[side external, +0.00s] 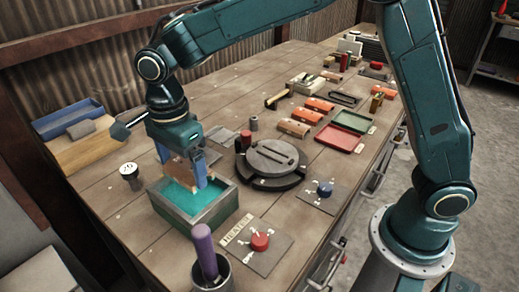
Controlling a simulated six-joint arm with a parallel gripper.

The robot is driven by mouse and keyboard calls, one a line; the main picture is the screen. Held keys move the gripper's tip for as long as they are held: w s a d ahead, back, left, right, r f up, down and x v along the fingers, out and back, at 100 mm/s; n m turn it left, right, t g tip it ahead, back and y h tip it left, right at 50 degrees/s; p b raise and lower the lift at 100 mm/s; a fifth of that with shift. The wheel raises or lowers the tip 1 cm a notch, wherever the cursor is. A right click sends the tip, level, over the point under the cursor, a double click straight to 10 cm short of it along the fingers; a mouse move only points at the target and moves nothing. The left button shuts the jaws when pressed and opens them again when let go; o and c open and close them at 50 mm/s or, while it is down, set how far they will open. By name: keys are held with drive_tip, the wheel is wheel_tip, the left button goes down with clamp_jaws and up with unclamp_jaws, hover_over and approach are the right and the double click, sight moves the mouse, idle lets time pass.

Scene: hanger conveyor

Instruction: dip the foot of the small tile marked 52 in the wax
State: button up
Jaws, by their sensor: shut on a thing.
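My gripper (182,172) points down over the wax bath, its blue fingers shut on a small orange-brown tile (177,169). No number can be read on the tile from here. The wax bath is a square grey-green box (208,217) holding bright teal wax (180,198). The tile is over the back part of the bath, within its rim. Its lower end is close to the wax surface, and I cannot tell whether it touches. The right finger partly hides the tile.
A dark round turntable (270,181) stands right of the bath. A red knob (260,241) on a plate and a pot with a purple-handled tool (203,250) are in front. A labelled post (130,171) stands left. Orange tiles (306,115) and red and green trays lie farther back.

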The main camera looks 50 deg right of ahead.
drive_tip(key=shift+r, duration=1.15)
